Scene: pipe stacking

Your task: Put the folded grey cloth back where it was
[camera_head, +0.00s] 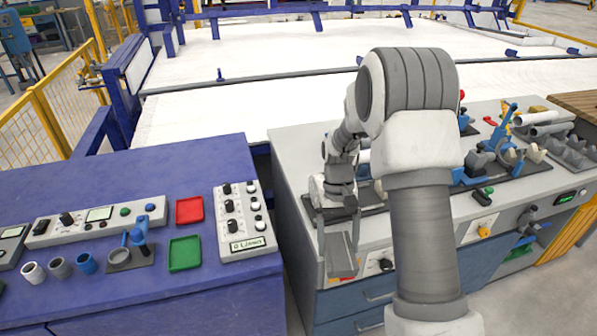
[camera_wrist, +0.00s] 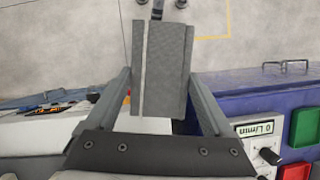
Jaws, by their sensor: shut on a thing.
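The folded grey cloth (camera_head: 342,262) hangs from my gripper (camera_head: 338,228) in the head view, in front of the grey bench's left edge. The wrist view shows the cloth (camera_wrist: 165,65) as a flat grey slab with a light stripe along one side. My gripper (camera_wrist: 160,78) is shut on it, with one finger along each side. Below the cloth, the wrist view shows grey floor. In the head view, my arm hides part of the grey bench.
The blue bench (camera_head: 130,185) on the left carries a red tray (camera_head: 189,210), a green tray (camera_head: 185,253), control boxes and small cups. The grey bench (camera_head: 300,150) holds blue clamps (camera_head: 510,125) and pipes (camera_head: 535,117). A narrow gap separates the benches.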

